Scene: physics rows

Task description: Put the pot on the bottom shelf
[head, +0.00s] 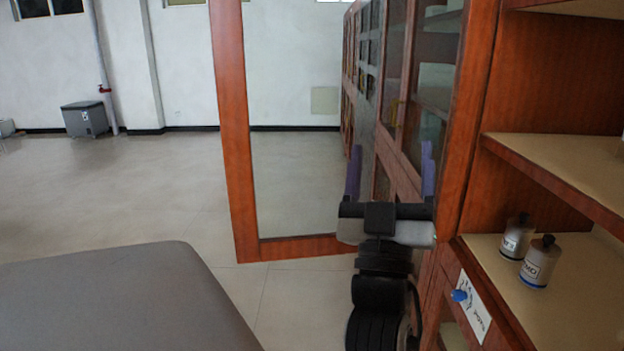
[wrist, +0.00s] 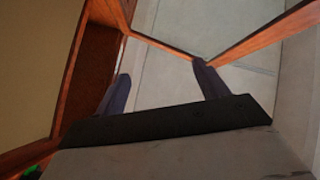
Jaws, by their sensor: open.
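No pot can be made out in either view. My gripper (head: 390,172) is open and empty, with its two purple fingers spread in front of the open glass door. Its fingers also show in the wrist view (wrist: 160,80), with floor and a wooden frame beyond them. The wooden cabinet on the right has an upper shelf (head: 570,170) and a lower visible shelf (head: 590,285). My gripper is left of these shelves, apart from them.
Two grey bottles with black caps, one behind (head: 514,240) and one in front (head: 538,266), stand on the lower visible shelf. A wood-framed glass door (head: 232,130) stands open. A white label (head: 474,305) is below the shelf. A grey padded surface (head: 120,305) fills the front left.

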